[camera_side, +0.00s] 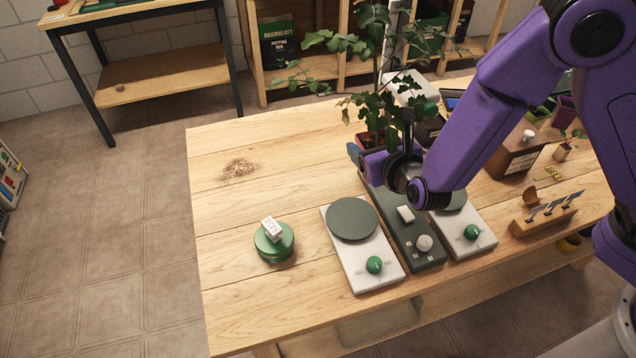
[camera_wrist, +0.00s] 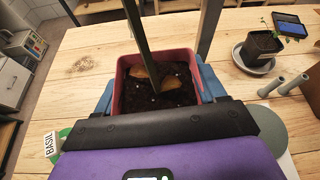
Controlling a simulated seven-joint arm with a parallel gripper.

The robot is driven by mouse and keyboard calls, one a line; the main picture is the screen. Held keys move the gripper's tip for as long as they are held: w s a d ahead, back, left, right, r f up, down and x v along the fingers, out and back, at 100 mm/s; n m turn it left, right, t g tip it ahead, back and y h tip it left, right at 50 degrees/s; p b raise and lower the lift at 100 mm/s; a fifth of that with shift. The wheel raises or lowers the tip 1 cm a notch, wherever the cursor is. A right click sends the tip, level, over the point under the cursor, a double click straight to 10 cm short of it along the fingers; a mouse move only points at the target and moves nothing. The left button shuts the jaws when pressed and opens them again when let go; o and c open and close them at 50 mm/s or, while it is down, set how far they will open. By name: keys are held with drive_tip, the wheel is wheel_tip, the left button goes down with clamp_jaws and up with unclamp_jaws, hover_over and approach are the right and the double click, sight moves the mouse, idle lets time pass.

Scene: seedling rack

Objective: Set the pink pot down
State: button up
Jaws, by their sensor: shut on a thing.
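The pink pot (camera_wrist: 117,88) is in my gripper (camera_wrist: 158,92), with blue fingers on its left and right sides. The wrist view shows dark soil and leaf bits inside it, and stems rising from it. In the side view a little of the pot (camera_side: 366,141) shows at the far end of the dark middle device (camera_side: 403,231), under a tall leafy plant (camera_side: 375,105). My gripper (camera_side: 372,158) hides most of the pot and its base, so I cannot tell whether it touches anything below. The pot looks upright.
White devices with round dark plates stand left (camera_side: 368,267) and right (camera_side: 472,243) of the middle one. A green round tin (camera_side: 274,246) with a label block stands at left. A small potted plant on a saucer (camera_wrist: 256,66) is nearby.

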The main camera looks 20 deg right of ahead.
drive_tip(key=w+a+f, duration=0.2)
drive_tip(key=w+f, duration=0.1)
drive_tip(key=w, duration=0.1)
drive_tip(key=w+a+f, duration=0.5)
drive_tip(key=w+f, duration=0.1)
drive_tip(key=w, duration=0.1)
drive_tip(key=shift+w+a+f, duration=0.15)
drive_tip(key=shift+w+f, duration=0.15)
drive_tip(key=shift+w+a+f, duration=0.1)
drive_tip(key=shift+w+f, duration=0.1)
drive_tip(key=shift+f, duration=1.6)
drive_tip(key=shift+f, duration=0.1)
drive_tip(key=o, duration=1.1)
drive_tip(key=shift+o, duration=0.2)
